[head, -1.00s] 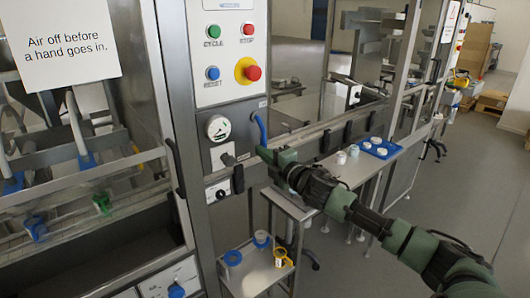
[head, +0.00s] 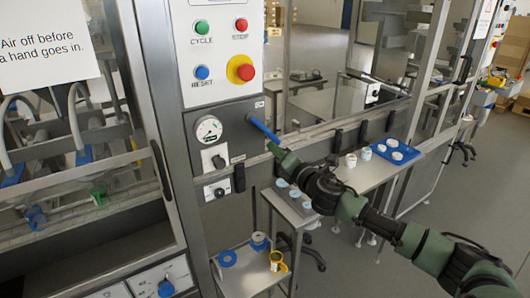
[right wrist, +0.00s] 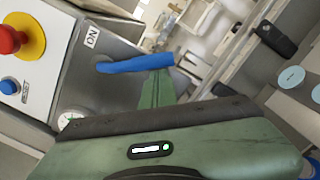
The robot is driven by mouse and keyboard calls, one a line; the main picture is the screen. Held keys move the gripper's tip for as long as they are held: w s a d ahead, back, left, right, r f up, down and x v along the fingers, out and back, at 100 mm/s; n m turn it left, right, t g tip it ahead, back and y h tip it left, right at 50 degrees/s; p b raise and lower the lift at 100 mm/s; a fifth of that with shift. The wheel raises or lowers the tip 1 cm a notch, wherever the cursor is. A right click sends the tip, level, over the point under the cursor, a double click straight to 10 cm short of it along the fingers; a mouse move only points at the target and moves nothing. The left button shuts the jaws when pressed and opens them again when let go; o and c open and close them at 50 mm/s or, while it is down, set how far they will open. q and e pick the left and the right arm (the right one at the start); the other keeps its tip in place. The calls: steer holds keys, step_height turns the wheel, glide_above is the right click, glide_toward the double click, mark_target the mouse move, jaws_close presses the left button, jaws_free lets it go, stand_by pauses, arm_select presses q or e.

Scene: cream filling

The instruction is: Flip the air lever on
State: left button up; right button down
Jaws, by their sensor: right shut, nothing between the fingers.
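The air lever is the blue handle (head: 263,128) on the side of the steel control column, below the red button. In the head view it slants down to the right from its pivot. In the right wrist view the blue lever (right wrist: 140,63) lies just past my fingertips, beside a label reading "ON". My right gripper (head: 276,149) is shut and empty, its tip at the lever's lower end. In the right wrist view its green fingers (right wrist: 158,88) reach the lever's underside and seem to touch it. My left gripper is not in view.
The column carries a gauge (head: 208,129), a black knob (head: 219,161) and a button panel (head: 223,55). A small steel table (head: 350,176) with a blue tray (head: 398,152) and several cups stands beyond my right arm.

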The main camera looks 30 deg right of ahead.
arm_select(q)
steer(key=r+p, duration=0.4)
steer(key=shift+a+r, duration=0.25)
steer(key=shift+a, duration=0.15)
arm_select(e)
steer(key=d+r+n+y, duration=0.1)
steer(key=d+r+n, duration=0.4)
steer(key=n, duration=0.6)
steer(key=shift+w+r, duration=0.2)
steer(key=shift+r, duration=0.45)
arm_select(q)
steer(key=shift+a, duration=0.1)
arm_select(e)
steer(key=shift+r, duration=0.1)
